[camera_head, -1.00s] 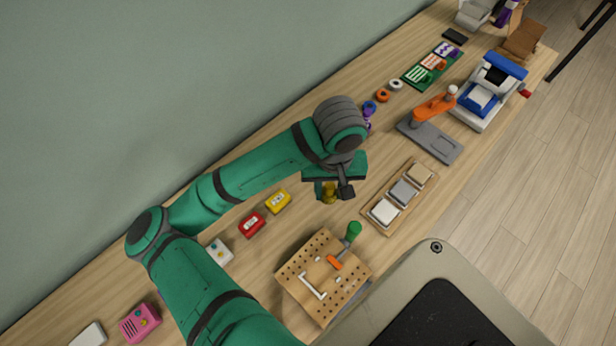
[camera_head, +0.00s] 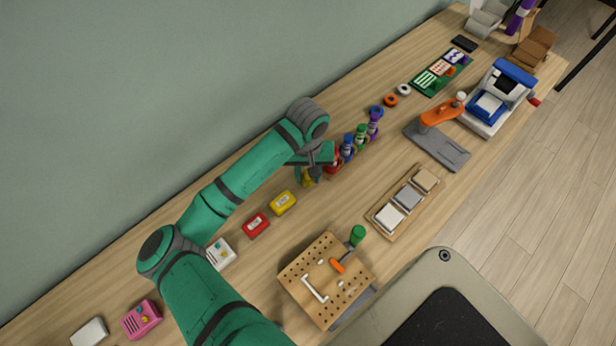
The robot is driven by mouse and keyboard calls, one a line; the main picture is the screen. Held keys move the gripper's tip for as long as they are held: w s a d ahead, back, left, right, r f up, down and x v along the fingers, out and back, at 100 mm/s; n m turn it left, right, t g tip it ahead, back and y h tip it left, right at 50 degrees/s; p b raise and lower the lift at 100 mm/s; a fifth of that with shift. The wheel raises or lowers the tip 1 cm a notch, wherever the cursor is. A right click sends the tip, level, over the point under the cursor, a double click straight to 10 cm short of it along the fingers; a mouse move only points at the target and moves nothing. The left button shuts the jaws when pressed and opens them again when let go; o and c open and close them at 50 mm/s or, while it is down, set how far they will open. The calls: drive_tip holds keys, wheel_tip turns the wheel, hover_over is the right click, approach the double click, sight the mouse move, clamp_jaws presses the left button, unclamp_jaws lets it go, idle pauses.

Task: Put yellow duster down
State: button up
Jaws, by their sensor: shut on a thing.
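The yellow duster (camera_head: 313,176) is a small object at the lower end of my gripper (camera_head: 308,173), which is shut on it. The green and grey arm hides part of it. It is at the near left end of a slanting row of coloured dusters: red (camera_head: 334,160), blue (camera_head: 347,149), green (camera_head: 361,134) and purple (camera_head: 375,122). The red one is close to its right. I cannot tell whether the yellow duster touches the wooden bench.
A yellow box (camera_head: 284,203) and a red box (camera_head: 256,224) lie below left of the gripper. A tray of blocks (camera_head: 380,225) and a pegboard (camera_head: 330,243) are to the front. The wall (camera_head: 150,100) is behind. Bare bench lies between the dusters and the tray.

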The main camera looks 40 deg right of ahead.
drive_tip(key=shift+f, duration=0.75)
drive_tip(key=shift+f, duration=0.1)
drive_tip(key=o, duration=1)
drive_tip(key=shift+w, duration=0.1)
drive_tip(key=shift+s, duration=0.2)
wheel_tip(320, 180, up, 12)
drive_tip(key=shift+w+r, duration=0.1)
drive_tip(key=shift+r, duration=0.05)
